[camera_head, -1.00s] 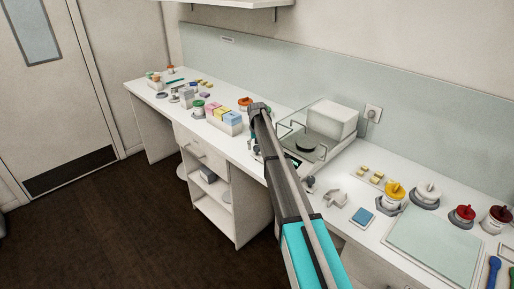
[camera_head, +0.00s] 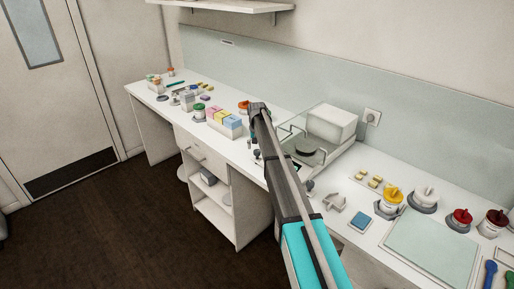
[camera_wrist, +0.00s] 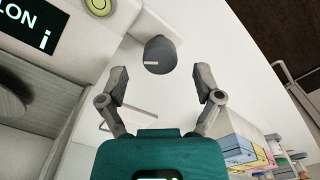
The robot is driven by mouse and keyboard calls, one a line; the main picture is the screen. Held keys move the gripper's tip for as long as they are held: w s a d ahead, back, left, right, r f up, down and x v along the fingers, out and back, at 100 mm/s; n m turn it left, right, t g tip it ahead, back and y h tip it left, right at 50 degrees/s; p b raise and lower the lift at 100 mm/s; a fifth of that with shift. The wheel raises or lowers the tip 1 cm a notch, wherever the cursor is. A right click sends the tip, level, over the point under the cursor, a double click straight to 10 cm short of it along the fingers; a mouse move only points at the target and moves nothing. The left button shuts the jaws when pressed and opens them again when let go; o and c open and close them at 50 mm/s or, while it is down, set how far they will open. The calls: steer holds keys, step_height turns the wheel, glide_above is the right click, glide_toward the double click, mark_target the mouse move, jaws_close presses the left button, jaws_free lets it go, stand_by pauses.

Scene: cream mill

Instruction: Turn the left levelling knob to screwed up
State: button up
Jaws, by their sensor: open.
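The left levelling knob (camera_wrist: 160,55) is a dark grey round knob with a pale mark line, beside the balance's corner in the wrist view. My gripper (camera_wrist: 161,78) is open, one finger on each side of the space just below the knob in the picture. The fingers look apart from the knob, and nothing is between them. The balance (camera_head: 322,152) stands on the bench in the head view. Its dark display (camera_wrist: 30,28) and a green bubble level (camera_wrist: 99,5) show in the wrist view. In the head view my arm hides the gripper's tips.
A rack of coloured boxes (camera_head: 225,132) stands left of the balance; it also shows in the wrist view (camera_wrist: 240,150). Right of the balance are a blue pad (camera_head: 361,220), a yellow-lidded jar (camera_head: 389,198) and other jars. White bench surface (camera_wrist: 235,90) lies clear around the knob.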

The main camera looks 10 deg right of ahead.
mark_target(257, 151)
step_height(257, 151, up, 12)
steer(key=p, duration=1)
steer(key=shift+f+p, duration=0.25)
steer(key=shift+p, duration=0.15)
steer(key=s+f+b, duration=0.2)
steer(key=s, duration=1.3)
steer(key=s+f+n+b, duration=0.1)
steer(key=s+f+b, duration=0.2)
steer(key=s, duration=1.2)
steer(key=s+f+n+b, duration=0.1)
steer(key=s+f+b, duration=0.2)
steer(key=s, duration=1.2)
steer(key=shift+s+d, duration=0.2)
steer(key=shift+d, duration=0.2)
steer(key=shift+f, duration=0.1)
steer(key=c, duration=0.3)
steer(key=shift+c, duration=0.3)
steer(key=shift+d, duration=0.1)
